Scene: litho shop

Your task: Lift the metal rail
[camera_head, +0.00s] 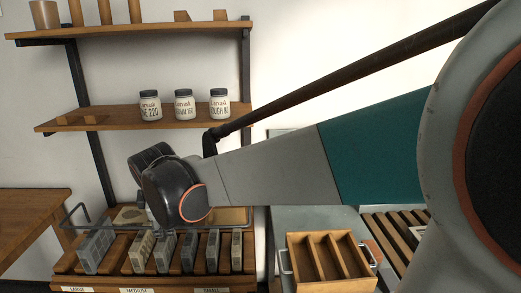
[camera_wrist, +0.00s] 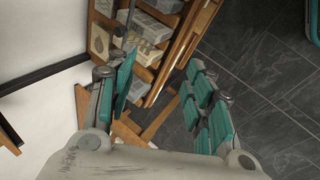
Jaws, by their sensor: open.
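A thin grey metal rail (camera_head: 72,213) shows at the left end of the wooden rack (camera_head: 65,268), bent up above the slots. My dark wrist hides the middle of its run, and I cannot tell whether it touches my gripper. My gripper (camera_wrist: 165,95) is open in the wrist view, its teal-padded fingers wide apart with nothing between them. In the head view its fingers are mostly hidden behind my wrist, over the rack's left half. I cannot clearly make out the rail in the wrist view.
Several grey and tan blocks (camera_head: 94,250) stand in the rack slots. Wall shelves (camera_head: 115,118) with three jars (camera_head: 184,104) are above. A divided wooden tray (camera_head: 305,262) is to the right, a wooden table (camera_head: 28,205) to the left. Dark tiled floor (camera_wrist: 265,70) is clear.

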